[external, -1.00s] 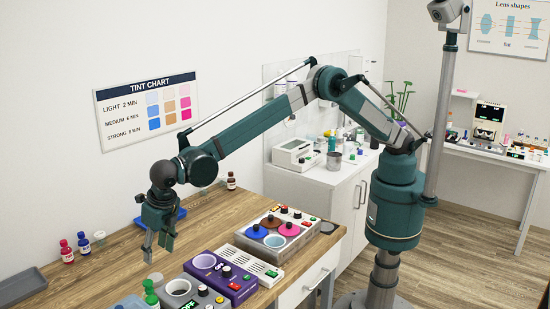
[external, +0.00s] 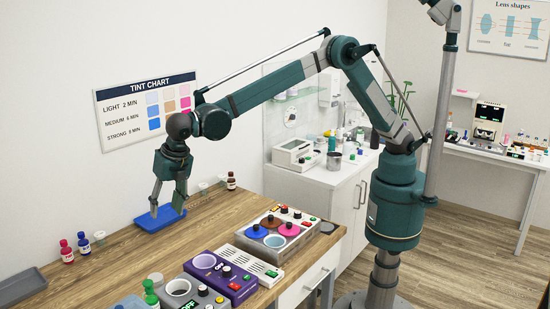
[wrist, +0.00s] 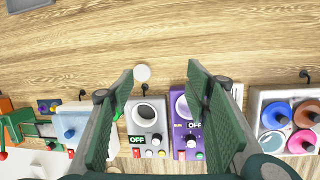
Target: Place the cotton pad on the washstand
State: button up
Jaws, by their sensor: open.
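A small round white disc, which looks like the cotton pad (wrist: 142,72), lies on the wooden table in the wrist view, just above the grey OFF device. In the external view a pale round thing (external: 155,278) beside the green bottles appears to be the same disc. My gripper (external: 166,208) is open and empty above the table, by the blue tray in the picture. In the wrist view its fingers (wrist: 160,78) are spread, with the disc between them in the picture but well below. The white cabinet (external: 310,198) against the wall looks like the washstand; its top is crowded.
A grey OFF device (wrist: 146,140), a purple device (wrist: 185,135) and a unit with coloured cups (external: 275,238) line the table's front. A blue tray (external: 150,222) and small bottles (external: 67,252) stand near the wall. The wooden middle (external: 135,255) is largely clear.

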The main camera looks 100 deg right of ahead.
jog(key=s+d+r+m+t, duration=0.1)
jog(key=s+d+r+m, duration=0.4)
jog(key=s+d+r, duration=0.4)
jog(key=s+d+r+m, duration=0.4)
jog(key=s+d+r, duration=0.4)
jog(key=d, duration=0.4)
jog(key=s+d+r+m+t+y, duration=0.1)
jog(key=s+d+m, duration=0.3)
jog(key=s, duration=0.5)
jog(key=s+d+r+m, duration=0.1)
jog(key=s+d+m, duration=0.1)
jog(key=s+d, duration=0.55)
jog(key=s+d+f+m, duration=0.2)
jog(key=s+f+m, duration=0.1)
jog(key=s, duration=0.5)
jog(key=s+d+f+m+t, duration=0.1)
jog(key=s+d+f+m, duration=0.2)
jog(key=s, duration=0.6)
jog(key=s+d+f+m+t, duration=0.1)
jog(key=s+d+f+m, duration=0.2)
jog(key=s, duration=0.6)
jog(key=shift+f+m, duration=0.55)
jog(key=shift+m, duration=0.25)
jog(key=shift+o, duration=0.5)
jog(key=shift+w, duration=0.1)
